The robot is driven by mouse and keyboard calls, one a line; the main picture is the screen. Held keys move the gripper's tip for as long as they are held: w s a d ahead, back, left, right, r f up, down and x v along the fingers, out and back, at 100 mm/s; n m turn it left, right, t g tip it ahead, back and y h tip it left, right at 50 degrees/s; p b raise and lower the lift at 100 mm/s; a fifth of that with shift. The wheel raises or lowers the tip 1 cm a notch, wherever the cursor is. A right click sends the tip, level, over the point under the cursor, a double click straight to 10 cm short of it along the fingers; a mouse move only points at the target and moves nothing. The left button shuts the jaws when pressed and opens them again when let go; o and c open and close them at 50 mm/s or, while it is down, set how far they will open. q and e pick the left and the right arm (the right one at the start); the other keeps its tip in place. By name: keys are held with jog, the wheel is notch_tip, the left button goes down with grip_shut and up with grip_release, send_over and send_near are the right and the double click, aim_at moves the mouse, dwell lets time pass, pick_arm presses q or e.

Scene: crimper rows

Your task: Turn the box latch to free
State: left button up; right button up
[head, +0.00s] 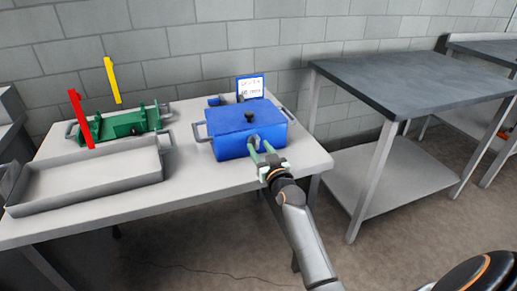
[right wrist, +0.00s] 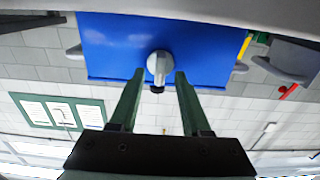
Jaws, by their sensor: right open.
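The blue box (head: 232,128) stands near the right end of the light table, with a black knob on its lid. Its latch (right wrist: 158,66), a grey piece with a dark tip, is on the front face; the right wrist view shows it upside down. My right gripper (head: 260,148) is open at the box's front. In the right wrist view its green fingers (right wrist: 159,80) lie one on each side of the latch, with gaps to it; contact is not visible. My left gripper is out of view.
A grey tray (head: 90,205) lies at the table's front left. Behind it are a green fixture (head: 125,124), a red bar (head: 80,118) and a yellow bar (head: 112,80). A small sign (head: 250,88) stands behind the box. A dark-topped table (head: 420,75) is at right.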

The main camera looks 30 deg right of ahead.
jog(key=shift+w+d, duration=0.2)
jog(key=shift+w, duration=0.45)
jog(key=shift+c, duration=0.3)
grip_shut()
